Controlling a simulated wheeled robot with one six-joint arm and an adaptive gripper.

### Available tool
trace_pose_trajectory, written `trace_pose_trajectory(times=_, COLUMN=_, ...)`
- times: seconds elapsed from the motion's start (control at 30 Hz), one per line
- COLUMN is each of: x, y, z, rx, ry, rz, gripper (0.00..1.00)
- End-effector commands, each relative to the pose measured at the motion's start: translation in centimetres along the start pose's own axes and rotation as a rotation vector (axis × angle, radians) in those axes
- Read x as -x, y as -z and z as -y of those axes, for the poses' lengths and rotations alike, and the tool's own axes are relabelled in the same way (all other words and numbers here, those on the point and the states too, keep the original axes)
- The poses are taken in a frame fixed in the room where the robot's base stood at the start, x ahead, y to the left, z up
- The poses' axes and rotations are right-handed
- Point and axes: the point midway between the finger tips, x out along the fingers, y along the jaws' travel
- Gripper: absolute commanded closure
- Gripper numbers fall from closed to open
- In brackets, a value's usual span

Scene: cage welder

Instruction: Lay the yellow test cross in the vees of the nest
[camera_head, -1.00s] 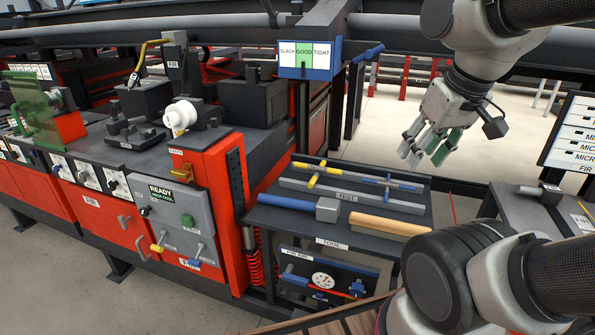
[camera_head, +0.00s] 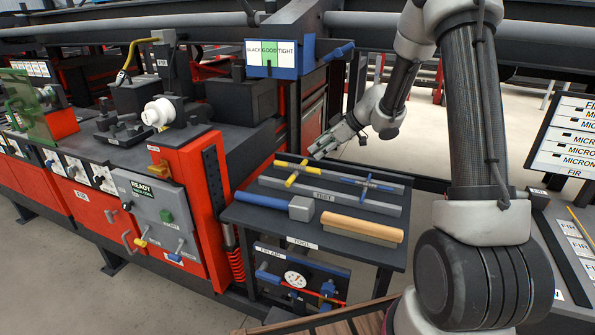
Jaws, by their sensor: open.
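The yellow test cross (camera_head: 296,174) lies at the back left of the dark shelf, on the section labelled TEST. My gripper (camera_head: 320,152) is open and empty. It appears just behind and above the yellow cross, to its upper right, with its fingers pointing down and left. I see a gap between it and the cross in the picture, but the height is hard to judge. A black fixture (camera_head: 120,130) on the left bench may be the nest; its vees are too small to make out.
A blue cross (camera_head: 367,187) lies right of the yellow one. A blue-handled hammer (camera_head: 300,208) and a wooden-coloured bar (camera_head: 350,228) lie in front, past a grey divider (camera_head: 340,199).

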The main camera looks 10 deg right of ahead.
Motion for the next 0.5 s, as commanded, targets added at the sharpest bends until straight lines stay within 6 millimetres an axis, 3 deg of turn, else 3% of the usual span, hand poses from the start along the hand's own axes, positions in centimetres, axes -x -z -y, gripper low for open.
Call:
trace_pose_trajectory(times=0.13, x=-2.0, y=-0.8, z=1.3, rx=-0.001, ry=0.071, rz=-0.01, gripper=0.57)
trace_pose_trajectory(times=0.5, x=-7.0, y=-1.5, z=2.2, rx=-0.001, ry=0.075, rz=-0.01, gripper=0.57)
